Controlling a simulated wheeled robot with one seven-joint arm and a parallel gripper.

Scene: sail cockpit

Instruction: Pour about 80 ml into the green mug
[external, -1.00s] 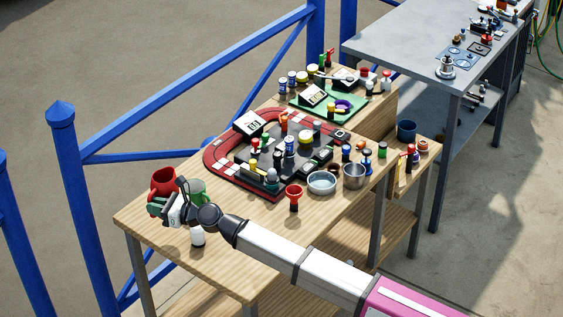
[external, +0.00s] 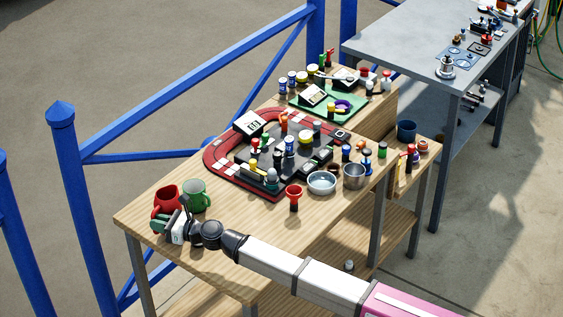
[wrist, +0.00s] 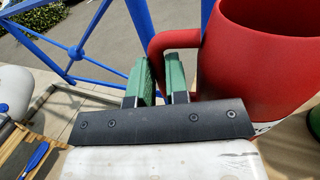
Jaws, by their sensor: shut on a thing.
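A red mug (external: 167,194) is at the near left end of the wooden table, left of the green mug (external: 199,192). My gripper (external: 171,218) is shut on the red mug's handle. In the wrist view, the red mug (wrist: 255,65) fills the right side and its handle runs between the green fingertips of my gripper (wrist: 161,82). The red mug looks roughly upright; I cannot tell whether its base touches the table, or what is inside it. The green mug stands upright on the table, and only a sliver shows at the wrist view's right edge.
A red funnel-like cup (external: 294,194), a pale blue bowl (external: 321,183) and a metal cup (external: 354,176) stand right of the mugs. A board with a red track (external: 217,171) and small pieces lies behind. Blue railing (external: 72,160) runs along the left.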

